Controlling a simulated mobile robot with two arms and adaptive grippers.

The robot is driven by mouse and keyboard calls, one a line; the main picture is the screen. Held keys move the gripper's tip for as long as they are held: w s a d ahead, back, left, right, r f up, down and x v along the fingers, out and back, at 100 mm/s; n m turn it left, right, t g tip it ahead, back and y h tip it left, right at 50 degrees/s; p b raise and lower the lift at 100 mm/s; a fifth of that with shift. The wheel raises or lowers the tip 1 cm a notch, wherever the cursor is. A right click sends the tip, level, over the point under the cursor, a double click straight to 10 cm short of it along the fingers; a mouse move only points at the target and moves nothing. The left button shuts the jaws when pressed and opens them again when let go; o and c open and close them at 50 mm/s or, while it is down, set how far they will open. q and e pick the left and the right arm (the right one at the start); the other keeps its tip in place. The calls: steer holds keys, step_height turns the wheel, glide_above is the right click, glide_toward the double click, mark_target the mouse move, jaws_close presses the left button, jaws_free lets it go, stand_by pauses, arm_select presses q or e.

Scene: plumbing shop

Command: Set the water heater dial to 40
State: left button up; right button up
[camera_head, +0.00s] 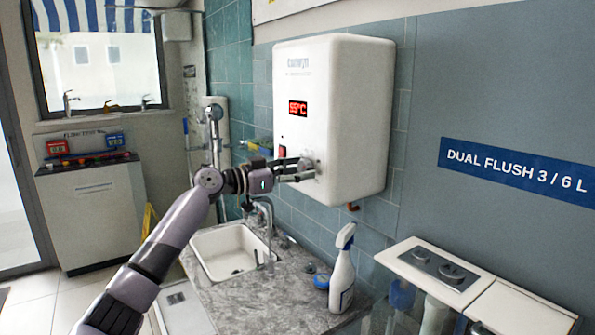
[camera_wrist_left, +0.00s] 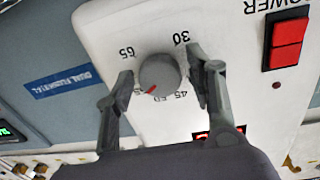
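The water heater (camera_head: 330,120) is a white box on the tiled wall. Its red display (camera_head: 298,108) seems to read 55°C. The grey round dial (camera_wrist_left: 159,74) sits on a white face with printed numbers; 65, 30 and 45 are legible, and another is partly hidden. The dial's red mark points to the lower left in the left wrist view, away from 30. My left gripper (camera_head: 297,170) is at the dial, its fingers (camera_wrist_left: 160,68) on either side with visible gaps. It is open and holds nothing. My right gripper is not in view.
A red power switch (camera_wrist_left: 289,42) is beside the dial. Below the heater are a sink (camera_head: 232,252), a faucet and a white spray bottle (camera_head: 342,275) on a grey marble counter (camera_head: 265,305). A dual-flush sample stands at the right.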

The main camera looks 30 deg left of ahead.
arm_select(q)
steer(key=c, duration=0.9)
steer(key=shift+n, duration=0.3)
